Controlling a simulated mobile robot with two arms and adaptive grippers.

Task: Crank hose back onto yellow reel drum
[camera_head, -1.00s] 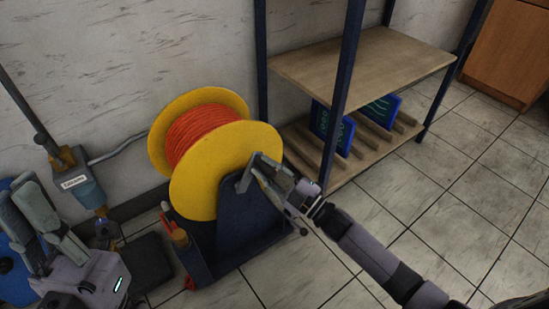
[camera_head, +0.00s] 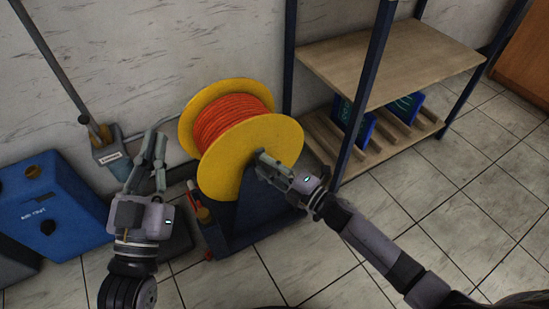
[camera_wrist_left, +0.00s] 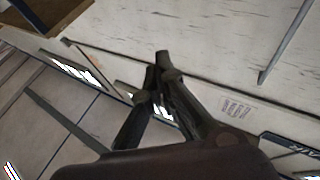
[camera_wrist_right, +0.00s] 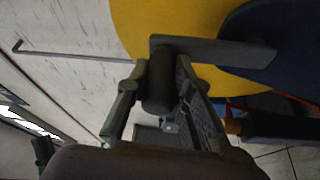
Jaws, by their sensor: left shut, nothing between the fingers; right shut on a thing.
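The yellow reel drum (camera_head: 262,140) stands on a dark blue stand (camera_head: 258,205) near the wall. Orange-red hose (camera_head: 230,118) is wound around its core, between the two yellow flanges. My right gripper (camera_head: 264,160) is at the front flange. In the right wrist view, its fingers (camera_wrist_right: 157,85) are shut on the dark crank handle (camera_wrist_right: 160,80), whose grey arm (camera_wrist_right: 225,52) crosses in front of the yellow flange. My left gripper (camera_head: 156,150) is raised to the left of the reel, apart from it. Its fingers are together and empty, also in the left wrist view (camera_wrist_left: 162,62).
A blue box (camera_head: 50,205) is on the floor at left. A labelled holder (camera_head: 112,160) with a grey pole stands by the wall. A wooden-shelved rack (camera_head: 395,60) is right of the reel, with blue items on its lower shelf. The tiled floor at right is clear.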

